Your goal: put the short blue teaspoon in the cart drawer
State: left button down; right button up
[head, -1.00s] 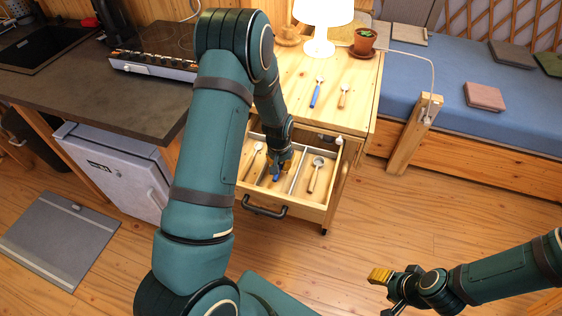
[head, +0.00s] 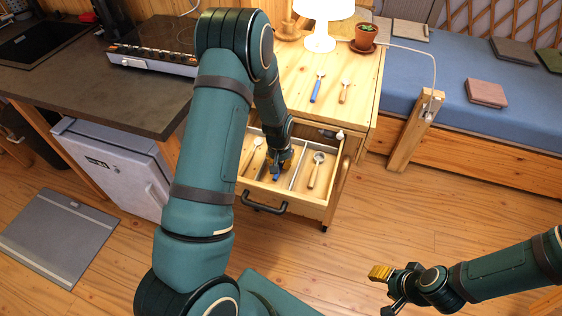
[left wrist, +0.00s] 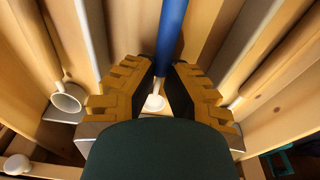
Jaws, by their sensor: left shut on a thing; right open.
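My left gripper (head: 281,167) is down inside the open cart drawer (head: 315,208), in a middle compartment. It is shut on a blue-handled teaspoon (head: 276,178). In the left wrist view the blue handle (left wrist: 170,38) runs away from between the gold fingertips (left wrist: 160,92), and a pale spoon end (left wrist: 154,103) shows near them. I cannot tell whether the teaspoon touches the drawer floor. Another blue-handled spoon (head: 317,88) lies on the cart top. My right gripper (head: 385,283) is open and empty above the floor at the lower right.
The drawer also holds a wooden-handled spoon (head: 252,155) on the left and another (head: 316,170) on the right, between thin dividers. On the cart top (head: 355,120) are a wooden-handled spoon (head: 344,91), a white lamp (head: 322,30) and a potted plant (head: 365,37).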

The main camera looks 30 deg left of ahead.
pick_arm(q)
jog(key=shift+f+b, duration=0.3)
jog(key=shift+f, duration=0.15)
jog(key=shift+c, duration=2.1)
grip_release()
jog(key=shift+r, duration=0.2)
jog(key=shift+s+r+p, duration=0.2)
jog(key=shift+r+p, duration=1.05)
jog(key=shift+r, duration=0.45)
jog(key=shift+s+r+p, duration=0.15)
jog(key=shift+r+p, duration=1.05)
jog(key=shift+r, duration=0.45)
notch_tip(320, 180, up, 12)
jog(key=s, duration=0.1)
jog(key=shift+s+d, duration=0.15)
jog(key=shift+s, duration=0.1)
jog(key=shift+f, duration=0.1)
